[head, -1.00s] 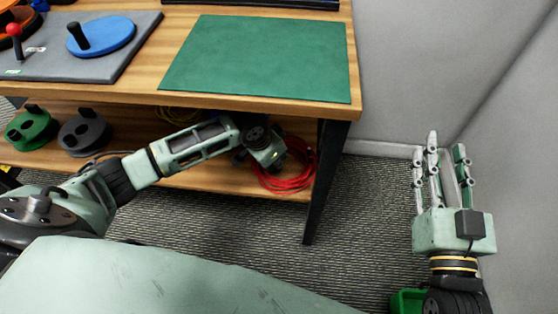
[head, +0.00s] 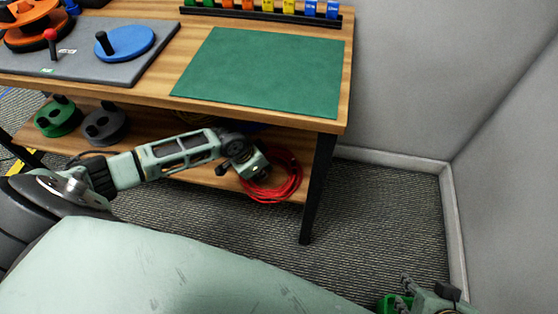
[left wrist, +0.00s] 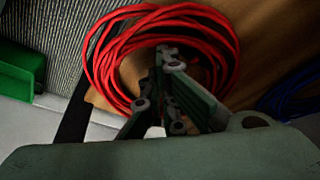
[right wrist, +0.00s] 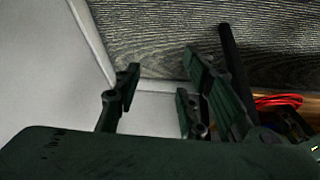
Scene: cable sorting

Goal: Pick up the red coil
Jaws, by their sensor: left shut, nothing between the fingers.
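The red coil (head: 284,182) lies at the right end of the lower shelf, under the table top. It fills the upper middle of the left wrist view (left wrist: 105,62) as a loose ring of several loops. My left gripper (left wrist: 168,62) is shut and empty, its fingers reaching over the near side into the open middle of the ring. In the head view its fingertips are hidden by its own body. Whether it touches the loops I cannot tell. My right gripper (right wrist: 155,80) is open and empty, away from the coil, with only part showing at the head view's bottom right.
Above is the table (head: 342,125) with a green mat (head: 265,70). A dark table leg (head: 318,190) stands just right of the coil. A blue cable (left wrist: 290,95) lies beside it. A green bin (left wrist: 20,68) sits on the floor. Green and dark reels share the shelf.

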